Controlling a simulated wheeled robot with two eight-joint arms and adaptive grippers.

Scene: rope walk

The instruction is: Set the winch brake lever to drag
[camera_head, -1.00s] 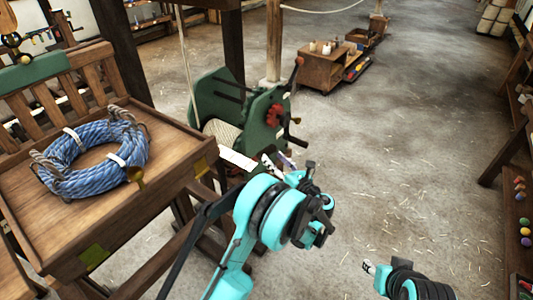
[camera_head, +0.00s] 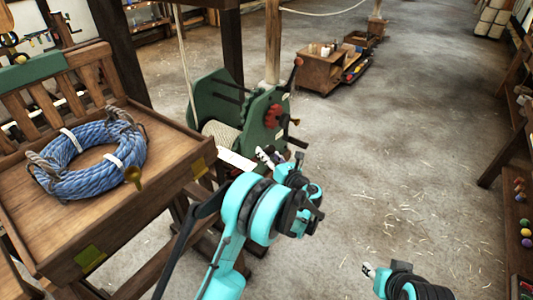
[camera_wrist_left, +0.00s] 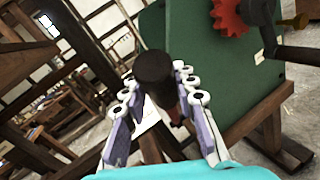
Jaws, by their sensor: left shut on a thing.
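The green winch (camera_head: 268,122) stands beyond the rope tray, with a rope drum (camera_head: 222,134) at its left and a red gear on its side. In the left wrist view its green side panel (camera_wrist_left: 215,60) fills the upper right. My left gripper (camera_head: 266,157) is at the winch's near lower side. In the left wrist view my left gripper (camera_wrist_left: 160,100) is shut on a dark round-ended handle (camera_wrist_left: 153,68), apparently the brake lever. The lever's lower part and any setting marks are hidden. My right gripper (camera_head: 369,269) is low at the right, away from the winch; its jaws are unclear.
A wooden tray table (camera_head: 165,150) with a blue rope coil (camera_head: 88,158) stands at left. A white plate (camera_head: 236,160) sits beside the winch. A crank (camera_wrist_left: 295,55) juts out near the red gear (camera_wrist_left: 232,14). A low wooden cart (camera_head: 322,72) stands farther back. Open floor lies right.

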